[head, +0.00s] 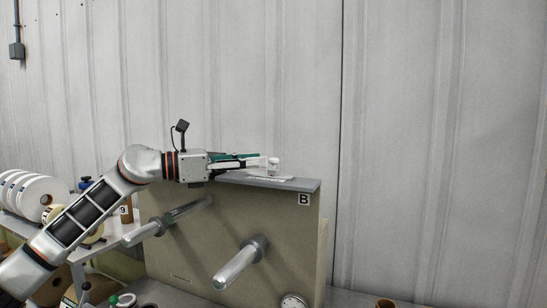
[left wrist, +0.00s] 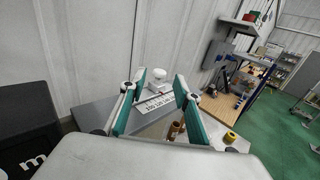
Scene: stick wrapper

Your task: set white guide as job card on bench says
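The white guide (head: 273,166), a small knob-like piece, stands on top of the machine marked B, by a pale scale strip (head: 270,178). In the left wrist view the white guide (left wrist: 157,78) shows beyond and between the fingertips, behind the scale strip (left wrist: 155,104) with dark marks too small to read. My left gripper (head: 262,160) reaches in from the left, just above the machine's top, with its tips close to the guide. Its teal fingers (left wrist: 160,82) are apart with nothing gripped; I cannot tell whether they touch the guide. My right gripper is not in view. No job card is readable.
The machine's beige body (head: 180,250) has a grey top edge and two metal spindles, one being the front spindle (head: 240,264). White rolls (head: 38,195) stand at left. A round dial (head: 293,301) is low in front. The corrugated wall (head: 440,120) stands close behind.

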